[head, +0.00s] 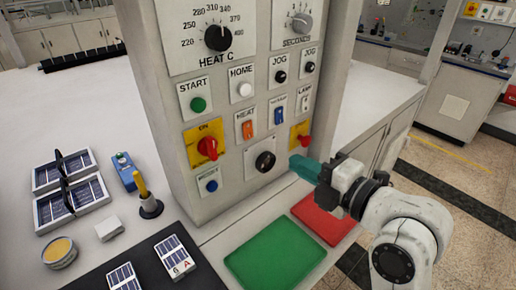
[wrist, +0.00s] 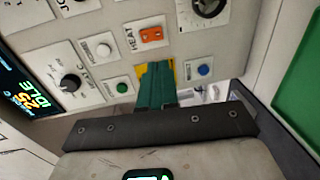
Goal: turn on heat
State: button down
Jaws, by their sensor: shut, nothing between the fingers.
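The control panel (head: 227,95) stands upright on the bench and carries several buttons and knobs. The switch labelled HEAT has an orange rocker (head: 248,129) on a white plate, in the middle of the panel. It also shows in the wrist view as an orange rocker (wrist: 151,35) just beyond my fingers. My gripper (head: 293,161) has teal fingers, shut and empty, in front of the panel's lower right. In the wrist view the shut fingers (wrist: 157,68) point at the panel and cover part of a yellow plate. I cannot tell whether the rocker is on or off.
Close to the HEAT switch are a red knob on a yellow plate (head: 208,147), a blue rocker (head: 279,115) and a black dial (head: 265,161). Green (head: 275,254) and red (head: 325,216) pads lie below. A screwdriver-like tool (head: 145,192) stands at left. A display (wrist: 25,95) reads IDLE.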

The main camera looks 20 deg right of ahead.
aim_at(249, 138)
jog(key=b+x, duration=0.4)
jog(key=x, duration=0.7)
jog(key=shift+w+a, duration=0.15)
jog(key=shift+w, duration=0.15)
jog(key=shift+w+a+f, duration=0.1)
jog(key=shift+w, duration=0.5)
jog(key=shift+w+a+b, duration=0.1)
jog(key=shift+w+b, duration=0.05)
jog(key=shift+b, duration=0.55)
jog(key=shift+f, duration=0.1)
